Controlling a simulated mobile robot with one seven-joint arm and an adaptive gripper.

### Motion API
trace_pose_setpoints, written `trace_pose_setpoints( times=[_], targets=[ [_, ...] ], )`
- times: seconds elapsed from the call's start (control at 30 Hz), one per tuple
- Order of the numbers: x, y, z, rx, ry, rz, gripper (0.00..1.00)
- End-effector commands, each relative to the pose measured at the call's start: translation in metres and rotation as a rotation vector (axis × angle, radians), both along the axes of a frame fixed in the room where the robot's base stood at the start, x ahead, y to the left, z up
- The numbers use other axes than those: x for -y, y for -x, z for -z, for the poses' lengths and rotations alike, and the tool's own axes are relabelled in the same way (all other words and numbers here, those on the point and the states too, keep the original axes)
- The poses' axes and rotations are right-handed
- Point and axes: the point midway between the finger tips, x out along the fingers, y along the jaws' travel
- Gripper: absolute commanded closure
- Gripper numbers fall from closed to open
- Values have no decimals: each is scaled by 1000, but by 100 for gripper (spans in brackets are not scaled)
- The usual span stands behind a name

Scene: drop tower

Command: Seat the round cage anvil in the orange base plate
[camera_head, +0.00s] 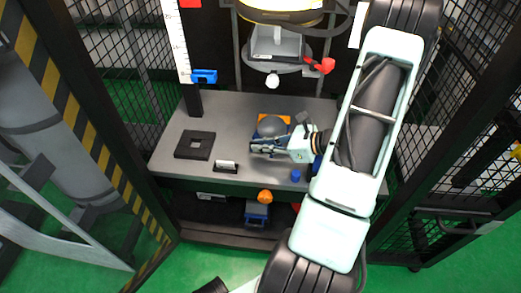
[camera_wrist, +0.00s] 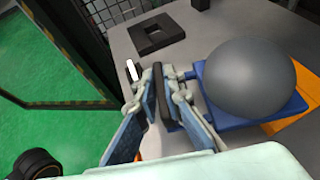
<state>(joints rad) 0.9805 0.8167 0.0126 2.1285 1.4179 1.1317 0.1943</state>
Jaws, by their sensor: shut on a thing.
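The round cage anvil (camera_head: 271,126) is a grey dome on a blue square plate; in the wrist view the dome (camera_wrist: 249,78) fills the right side. The orange base plate (camera_head: 287,119) lies on the table, and its edge (camera_wrist: 309,85) shows right of and behind the blue plate. The blue plate overlaps it in view; I cannot tell whether it is seated or raised. My gripper (camera_wrist: 160,97) is left of the dome, shut on a dark upright grip that appears joined to the blue plate by a short blue stub.
A black square block with a square hole (camera_head: 195,145) lies at the table's left. A small black holder with a white piece (camera_head: 226,166) stands near the front edge. A small blue cylinder (camera_head: 295,174) stands at the front right. The drop tower's hanging weight (camera_head: 276,47) is above the back.

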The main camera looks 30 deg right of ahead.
Motion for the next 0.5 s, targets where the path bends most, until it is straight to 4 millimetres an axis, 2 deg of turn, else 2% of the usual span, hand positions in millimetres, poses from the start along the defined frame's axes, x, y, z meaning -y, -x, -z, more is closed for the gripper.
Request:
trace_pose_setpoints(
  times=[0.5],
  targets=[
    [23,-33,0,9,2,-3,100]
  ],
)
